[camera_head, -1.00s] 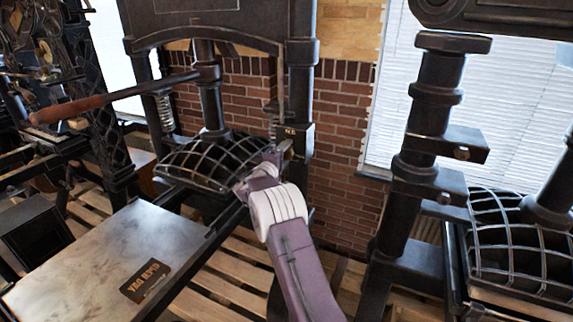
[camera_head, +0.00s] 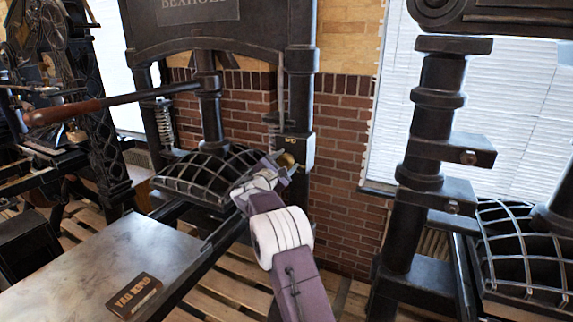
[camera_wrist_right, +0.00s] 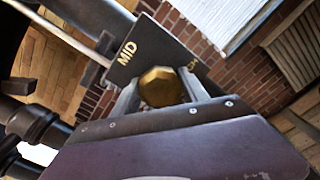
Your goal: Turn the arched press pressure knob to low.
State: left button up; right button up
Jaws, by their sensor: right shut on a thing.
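The arched press (camera_head: 300,90) stands in the middle of the head view, a dark iron frame with an arched crossbar. Its brass pressure knob (camera_head: 287,160) is low on the right upright. My right gripper (camera_head: 280,164) reaches the knob from the front and is shut on it. In the right wrist view, the faceted brass knob (camera_wrist_right: 160,86) sits between the two fingers of the right gripper (camera_wrist_right: 160,98). A dark dial plate (camera_wrist_right: 140,50) behind it reads MID on the left; another label on the right is partly hidden. My left gripper is not in view.
A long wooden-handled lever (camera_head: 70,111) sticks out left from the press. A ribbed black platen (camera_head: 185,180) lies just left of my right gripper. A small dark box (camera_head: 137,296) rests on the flat bed (camera_head: 100,265). Another press (camera_head: 425,160) stands at right.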

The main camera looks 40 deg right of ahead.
jog(key=n, duration=0.3)
jog(key=shift+f+n, duration=0.25)
jog(key=shift+n, duration=0.05)
jog(key=shift+f+n+p, duration=0.1)
jog(key=shift+n+p, duration=0.7)
jog(key=shift+n, duration=1.5)
jog(key=o, duration=1.3)
jog(key=shift+o, duration=0.2)
jog(key=shift+r, duration=0.2)
